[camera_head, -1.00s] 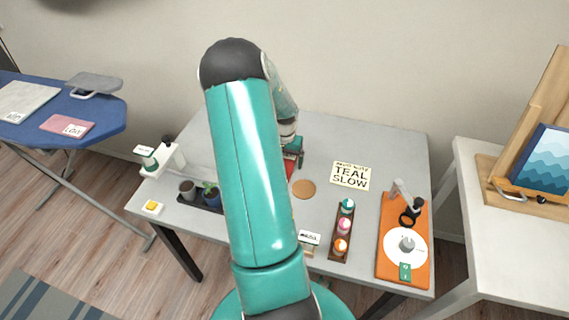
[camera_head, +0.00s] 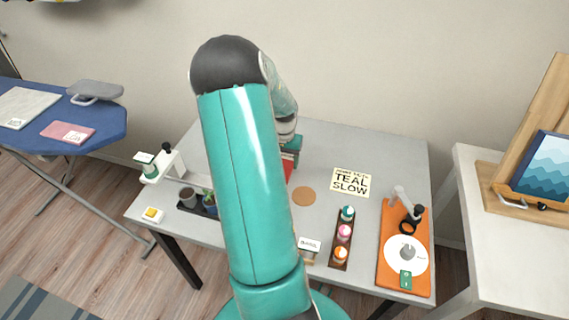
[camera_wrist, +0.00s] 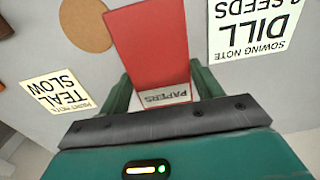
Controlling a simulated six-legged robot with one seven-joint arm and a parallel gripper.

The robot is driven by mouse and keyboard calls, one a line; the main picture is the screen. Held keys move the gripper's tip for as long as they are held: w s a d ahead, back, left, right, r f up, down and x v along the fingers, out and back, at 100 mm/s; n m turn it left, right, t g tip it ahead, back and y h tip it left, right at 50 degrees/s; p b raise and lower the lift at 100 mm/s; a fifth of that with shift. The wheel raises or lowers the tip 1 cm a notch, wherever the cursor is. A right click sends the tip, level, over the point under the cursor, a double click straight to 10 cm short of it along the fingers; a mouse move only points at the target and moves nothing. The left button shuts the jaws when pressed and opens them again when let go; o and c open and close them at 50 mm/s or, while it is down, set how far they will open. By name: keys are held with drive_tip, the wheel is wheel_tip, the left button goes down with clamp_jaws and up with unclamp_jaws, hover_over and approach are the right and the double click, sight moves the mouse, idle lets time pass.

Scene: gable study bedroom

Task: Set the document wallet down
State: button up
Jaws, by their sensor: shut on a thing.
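The document wallet (camera_wrist: 150,45) is a flat red piece with a white label reading PAPERS at its near end. My gripper (camera_wrist: 163,88) is shut on it, with one green finger along each side of the labelled end in the wrist view. In the head view only a small red part of the wallet (camera_head: 289,168) shows beside my arm, below my gripper (camera_head: 290,150). My arm hides the rest. The wallet is over the grey table (camera_head: 375,150); I cannot tell whether it touches the surface.
A round cork disc (camera_head: 304,196) and a TEAL SLOW note (camera_head: 350,182) lie right of the wallet. A bottle rack (camera_head: 343,238) and an orange board (camera_head: 404,250) stand farther right. A DILL note (camera_wrist: 255,28) shows in the wrist view.

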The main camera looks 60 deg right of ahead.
drive_tip(key=a+r, duration=0.5)
drive_tip(key=shift+s+r, duration=0.1)
drive_tip(key=shift+s, duration=0.3)
drive_tip(key=s+a+r, duration=0.1)
drive_tip(key=a+r, duration=0.2)
drive_tip(key=a, duration=0.4)
drive_tip(key=shift+s+a, duration=0.2)
drive_tip(key=shift+s, duration=0.15)
drive_tip(key=shift+r, duration=0.1)
